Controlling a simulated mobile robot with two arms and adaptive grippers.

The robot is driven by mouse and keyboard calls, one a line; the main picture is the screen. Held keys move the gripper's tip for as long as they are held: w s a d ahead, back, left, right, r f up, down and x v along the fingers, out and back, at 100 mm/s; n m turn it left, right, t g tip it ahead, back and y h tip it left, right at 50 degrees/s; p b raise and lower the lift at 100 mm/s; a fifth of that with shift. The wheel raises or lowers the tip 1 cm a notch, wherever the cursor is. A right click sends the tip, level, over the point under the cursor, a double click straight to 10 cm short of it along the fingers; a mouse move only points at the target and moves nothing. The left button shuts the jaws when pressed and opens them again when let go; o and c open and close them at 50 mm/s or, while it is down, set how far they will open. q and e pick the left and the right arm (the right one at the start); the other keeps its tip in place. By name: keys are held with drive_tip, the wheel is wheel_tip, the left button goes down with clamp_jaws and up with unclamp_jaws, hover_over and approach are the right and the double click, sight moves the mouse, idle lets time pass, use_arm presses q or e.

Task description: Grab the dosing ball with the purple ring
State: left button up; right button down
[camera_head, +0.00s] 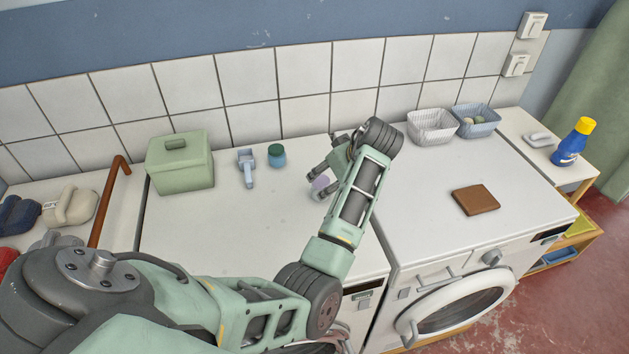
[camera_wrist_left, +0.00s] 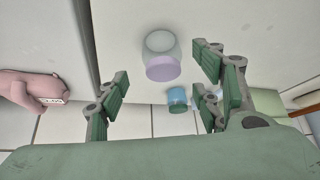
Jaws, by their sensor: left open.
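The dosing ball (camera_wrist_left: 160,42) is a pale translucent cup with a purple ring (camera_wrist_left: 163,69). In the head view the ball (camera_head: 320,183) stands on the white top of the left machine, partly hidden by my left gripper. My left gripper (camera_head: 318,176) is open at the ball. In the left wrist view the fingers of the gripper (camera_wrist_left: 161,80) are spread wide. The ball shows between them and a little beyond, with visible gaps on both sides. My right gripper is not in view.
A blue-green jar (camera_head: 276,156) and a blue scoop (camera_head: 247,166) stand left of the ball, with a green lidded box (camera_head: 180,162) further left. A pink object (camera_wrist_left: 35,90) shows in the wrist view. On the right machine are a brown pad (camera_head: 476,200) and a white basket (camera_head: 432,127).

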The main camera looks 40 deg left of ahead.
sight(324, 183)
use_arm(q)
drive_tip(key=shift+a+f+p, duration=0.15)
drive_tip(key=shift+f+p, duration=0.35)
drive_tip(key=shift+p, duration=0.15)
drive_tip(key=shift+w+a+f+p, duration=0.1)
drive_tip(key=shift+a+f+p, duration=0.4)
drive_tip(key=shift+f+p, duration=0.05)
drive_tip(key=x, duration=0.3)
drive_tip(key=shift+a+p, duration=0.15)
drive_tip(key=shift+p, duration=0.15)
drive_tip(key=shift+w+a+f, duration=0.1)
drive_tip(key=shift+a+f, duration=0.05)
drive_tip(key=shift+f, duration=0.15)
drive_tip(key=shift+d, duration=0.2)
drive_tip(key=shift+c, duration=1)
drive_tip(key=c, duration=0.4)
drive_tip(key=shift+r, duration=0.1)
drive_tip(key=c, duration=0.6)
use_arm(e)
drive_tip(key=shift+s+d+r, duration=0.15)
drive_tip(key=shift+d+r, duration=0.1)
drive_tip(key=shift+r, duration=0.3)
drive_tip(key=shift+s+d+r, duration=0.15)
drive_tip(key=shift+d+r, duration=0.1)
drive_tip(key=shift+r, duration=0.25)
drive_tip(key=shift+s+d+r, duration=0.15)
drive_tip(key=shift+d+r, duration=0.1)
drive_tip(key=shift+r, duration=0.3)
